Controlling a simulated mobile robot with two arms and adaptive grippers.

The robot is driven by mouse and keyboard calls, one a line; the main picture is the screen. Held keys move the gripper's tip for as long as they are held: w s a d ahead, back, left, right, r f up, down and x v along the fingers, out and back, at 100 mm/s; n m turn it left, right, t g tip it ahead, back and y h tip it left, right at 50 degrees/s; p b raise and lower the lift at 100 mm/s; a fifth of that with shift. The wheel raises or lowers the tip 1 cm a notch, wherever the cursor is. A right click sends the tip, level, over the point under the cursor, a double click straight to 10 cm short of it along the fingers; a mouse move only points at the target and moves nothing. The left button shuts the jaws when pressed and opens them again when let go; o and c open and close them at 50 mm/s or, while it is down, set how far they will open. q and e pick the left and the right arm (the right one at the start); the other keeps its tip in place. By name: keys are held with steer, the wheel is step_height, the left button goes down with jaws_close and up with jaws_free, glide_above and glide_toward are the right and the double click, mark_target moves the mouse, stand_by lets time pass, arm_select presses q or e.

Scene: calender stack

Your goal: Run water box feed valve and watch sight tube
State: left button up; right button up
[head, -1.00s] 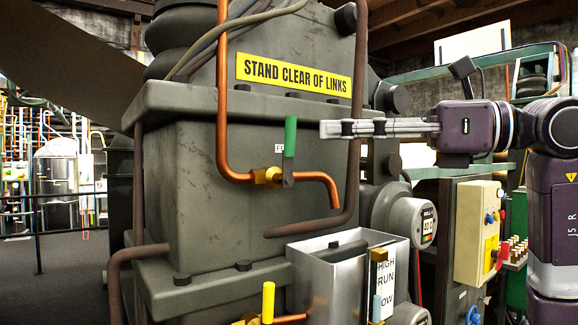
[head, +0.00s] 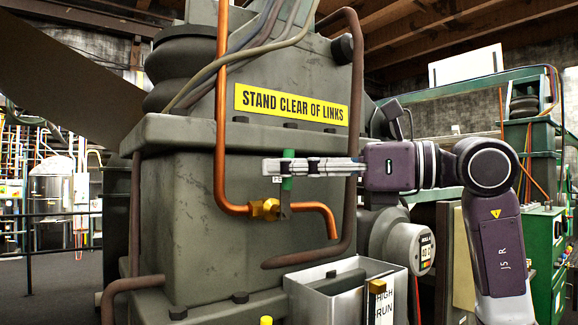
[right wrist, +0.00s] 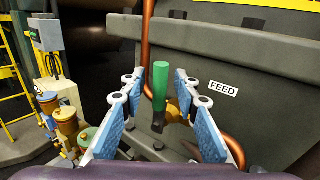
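The feed valve has a green handle (head: 287,183) pointing up and a brass body (head: 264,209) on a copper pipe (head: 221,120). The pipe's spout bends down over the open grey metal water box (head: 345,272). A white HIGH/RUN label (head: 385,302) and the brass-topped sight tube (head: 377,287) stand at the box's front; the lower part is cut off, and I cannot tell the water level. My right gripper (head: 272,168) is at the green handle. In the right wrist view its blue-padded fingers (right wrist: 159,80) are open, with the handle (right wrist: 161,88) between them, apart from both pads. My left gripper is not in view.
A yellow STAND CLEAR OF LINKS sign (head: 291,103) is on the grey machine housing above. A dark pipe (head: 353,120) runs down close to my right gripper. A FEED label (right wrist: 223,88) is beside the valve.

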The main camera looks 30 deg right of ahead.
jaws_close()
steer(key=shift+a+r+n+p, duration=0.2)
steer(key=shift+n+p, duration=0.1)
steer(key=shift+p, duration=0.5)
steer(key=shift+s+a+f+n+g+h+p, duration=0.1)
steer(key=shift+a+f+n+g+h+p, duration=0.3)
steer(key=shift+a+n+h+p, duration=0.9)
steer(key=shift+s+a+f+n+g+h+p, duration=0.2)
steer(key=shift+f+n+g+h+p, duration=0.35)
steer(key=shift+p, duration=1.7)
steer(key=shift+s+a+f+n+g+h+p, duration=0.2)
steer(key=shift+a+n+h+p, duration=0.7)
steer(key=shift+p, duration=0.85)
steer(key=shift+w+d+f+y, duration=0.1)
steer(key=shift+w+d+y, duration=0.05)
steer(key=shift+y, duration=0.1)
